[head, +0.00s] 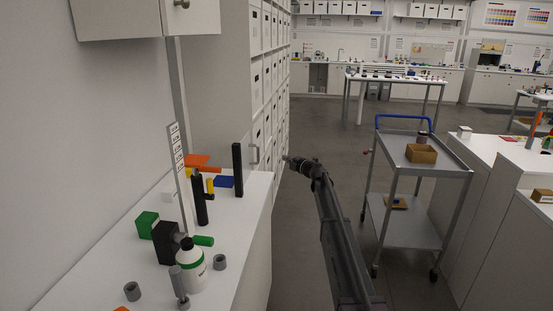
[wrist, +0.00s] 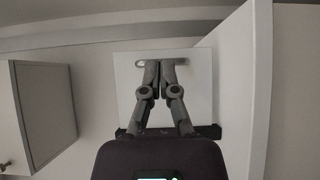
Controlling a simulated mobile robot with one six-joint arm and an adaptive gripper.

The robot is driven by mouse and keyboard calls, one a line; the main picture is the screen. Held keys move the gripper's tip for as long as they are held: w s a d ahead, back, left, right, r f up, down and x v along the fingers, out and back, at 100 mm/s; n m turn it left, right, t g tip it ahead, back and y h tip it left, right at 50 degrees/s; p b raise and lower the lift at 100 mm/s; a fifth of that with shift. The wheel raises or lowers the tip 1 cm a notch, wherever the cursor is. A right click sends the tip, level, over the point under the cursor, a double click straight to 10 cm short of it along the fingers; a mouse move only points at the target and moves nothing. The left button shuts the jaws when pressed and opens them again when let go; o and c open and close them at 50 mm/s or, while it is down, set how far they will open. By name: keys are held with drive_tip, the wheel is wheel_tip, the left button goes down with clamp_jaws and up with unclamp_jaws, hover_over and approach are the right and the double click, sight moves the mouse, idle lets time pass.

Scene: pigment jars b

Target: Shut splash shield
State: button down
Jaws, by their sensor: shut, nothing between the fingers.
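The splash shield (head: 246,151) is a thin, clear upright panel beside a black post (head: 237,170) at the far end of the left counter. A small grey handle (head: 254,154) is on its right part. In the wrist view the shield (wrist: 198,88) is a pale square with a dark bar (wrist: 208,131) along its lower edge. My gripper (head: 287,158) is at the right of the handle, over the counter's aisle side. In the wrist view my gripper (wrist: 160,64) is shut and empty, its fingertips overlapping the handle (wrist: 139,64); I cannot tell whether they touch it.
The left counter (head: 236,213) holds a white bottle (head: 191,270), a green block (head: 146,224), a black stand (head: 166,243) and grey cups. Tall drawer cabinets (head: 225,85) stand behind. A trolley (head: 453,160) stands right of my arm, with open floor between.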

drive_tip(key=shift+s+d, duration=0.25)
drive_tip(key=shift+d, duration=0.4)
drive_tip(key=shift+s+d, duration=0.25)
drive_tip(key=shift+d, duration=0.35)
drive_tip(key=s+d+r+m+t+h+p, duration=0.2)
drive_tip(key=s+d+r+m+t+h, duration=0.15)
drive_tip(key=s+d+m+h, duration=0.8)
drive_tip(key=s+d+f+m+g+h+p, duration=0.2)
drive_tip(key=s+f+m+g+h, duration=0.25)
drive_tip(key=s+m, duration=0.5)
drive_tip(key=s+a+f+m+g+y+p, duration=0.1)
drive_tip(key=s+a+f+g, duration=0.2)
drive_tip(key=s, duration=0.9)
drive_tip(key=s+a+f+m+g+y+p, duration=0.1)
drive_tip(key=s+a+f+m+g+y, duration=0.1)
drive_tip(key=s, duration=1.1)
drive_tip(key=s+a+f+m+g+y+p, duration=0.1)
drive_tip(key=s+f+g, duration=0.4)
drive_tip(key=s, duration=0.8)
drive_tip(key=a+g+y, duration=0.1)
drive_tip(key=a+g, duration=0.1)
drive_tip(key=g, duration=0.1)
drive_tip(key=shift+a+f+m, duration=0.15)
drive_tip(key=shift+a+m, duration=0.15)
drive_tip(key=shift+a, duration=0.1)
